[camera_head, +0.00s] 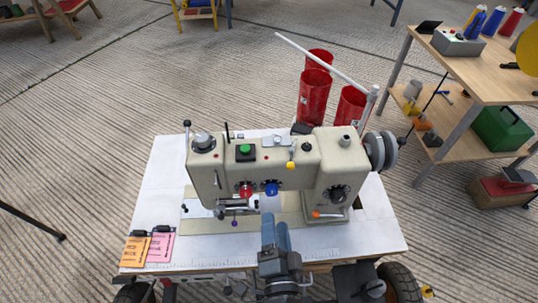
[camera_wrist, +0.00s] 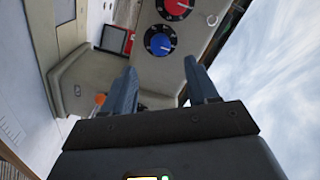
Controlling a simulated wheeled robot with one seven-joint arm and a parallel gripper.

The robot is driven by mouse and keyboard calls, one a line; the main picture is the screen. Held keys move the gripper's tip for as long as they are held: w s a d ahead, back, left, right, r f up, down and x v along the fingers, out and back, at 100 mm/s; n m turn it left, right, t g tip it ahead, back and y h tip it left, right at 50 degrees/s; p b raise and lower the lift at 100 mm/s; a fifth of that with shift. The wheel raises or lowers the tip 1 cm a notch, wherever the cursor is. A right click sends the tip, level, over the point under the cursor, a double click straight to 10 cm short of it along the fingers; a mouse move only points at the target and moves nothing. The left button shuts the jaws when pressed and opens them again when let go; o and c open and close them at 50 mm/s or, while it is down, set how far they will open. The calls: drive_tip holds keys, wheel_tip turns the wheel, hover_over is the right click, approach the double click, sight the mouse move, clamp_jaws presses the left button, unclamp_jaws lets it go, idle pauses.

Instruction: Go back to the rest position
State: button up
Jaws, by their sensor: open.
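My gripper (camera_head: 268,228) is in front of the sewing machine (camera_head: 265,160), near the front edge of the white table (camera_head: 165,200). In the wrist view my gripper (camera_wrist: 164,92) shows two blue-grey fingers spread apart with nothing between them. The blue dial (camera_head: 271,188) and red dial (camera_head: 246,190) are on the machine's front, just beyond the fingertips in the head view. In the wrist view the blue dial (camera_wrist: 160,43) lies past the fingers. An orange-tipped lever (camera_head: 318,214) is to the right of the gripper. Whether the fingers touch the machine cannot be told.
Orange (camera_head: 134,251) and pink (camera_head: 160,247) tags lie at the table's front left corner. Red thread cones (camera_head: 314,95) stand behind the machine. A wooden shelf bench (camera_head: 470,75) with a green box (camera_head: 501,131) is at the right. Open floor lies to the left.

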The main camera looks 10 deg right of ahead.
drive_tip(key=s+d+r+n+g+p, duration=0.1)
drive_tip(key=s+d+r+n+p, duration=0.3)
drive_tip(key=s+r, duration=1)
drive_tip(key=s+d+r+n+g+p, duration=0.2)
drive_tip(key=s+d+r+n+p, duration=0.3)
drive_tip(key=s+d+r+n, duration=0.3)
drive_tip(key=s+d+r, duration=0.4)
drive_tip(key=s+r, duration=0.2)
drive_tip(key=s, duration=0.1)
drive_tip(key=shift+d+r+y, duration=0.15)
drive_tip(key=shift+d+y, duration=0.15)
drive_tip(key=shift+d, duration=0.05)
